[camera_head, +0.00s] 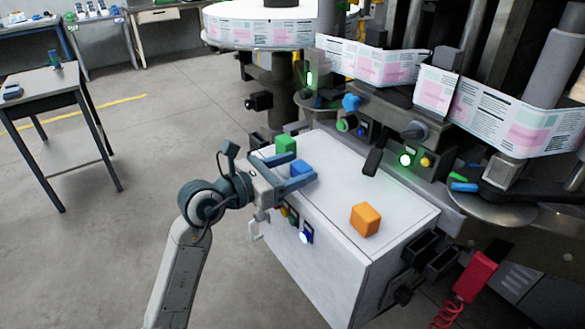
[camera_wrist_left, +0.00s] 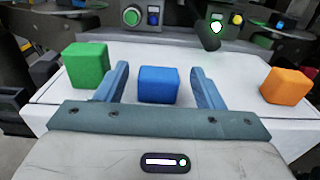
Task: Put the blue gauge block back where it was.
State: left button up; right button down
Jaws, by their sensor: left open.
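The blue gauge block (camera_head: 301,168) sits on the white cabinet top, near its left part. In the left wrist view the blue block (camera_wrist_left: 158,85) stands upright between the two fingers, with a gap on each side. My left gripper (camera_head: 296,171) is open around it and not closed on it. A green block (camera_head: 286,145) stands just beyond the left finger; it also shows in the left wrist view (camera_wrist_left: 87,66). An orange block (camera_head: 365,219) stands apart toward the front right, also in the left wrist view (camera_wrist_left: 287,86). My right gripper is not in view.
The white cabinet top (camera_head: 345,180) is clear between the blue and orange blocks. The labelling machine (camera_head: 400,125) with buttons and a dark handle (camera_head: 373,160) borders its back. A red handle (camera_head: 478,275) hangs at the right. A table (camera_head: 45,90) stands far left.

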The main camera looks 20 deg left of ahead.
pick_arm(q)
jog(key=shift+r, duration=0.1)
jog(key=shift+s+a, duration=0.45)
jog(key=shift+s, duration=0.1)
jog(key=v, duration=1)
jog(key=shift+s, duration=0.2)
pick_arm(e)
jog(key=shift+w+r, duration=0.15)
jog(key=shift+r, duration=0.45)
pick_arm(q)
jog(key=shift+a, duration=0.15)
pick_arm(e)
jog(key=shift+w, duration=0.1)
